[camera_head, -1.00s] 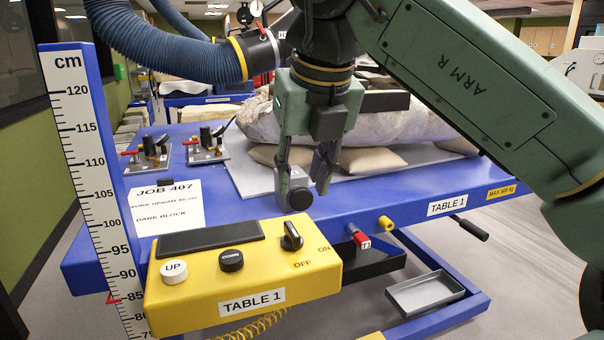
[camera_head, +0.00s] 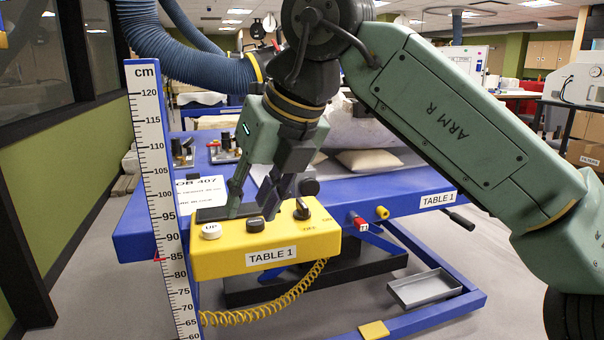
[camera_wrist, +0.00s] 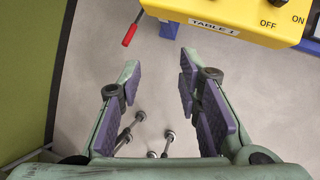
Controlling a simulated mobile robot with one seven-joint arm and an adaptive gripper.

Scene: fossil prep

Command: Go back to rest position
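My gripper (camera_head: 256,202) hangs from my bent arm in the head view, in front of the yellow TABLE 1 control box (camera_head: 300,245). The control box (camera_wrist: 215,14) shows at the top right there, apart from the fingertips. In the head view the box's white UP button (camera_head: 211,231), black DOWN button (camera_head: 256,223) and black knob (camera_head: 302,209) are visible; my fingers partly cover its dark display.
A cm scale (camera_head: 160,190) stands left of the box; its red pointer is near 85. Blue Table 1 (camera_head: 405,203) stands behind with cushions and a pale block, partly hidden by my arm.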

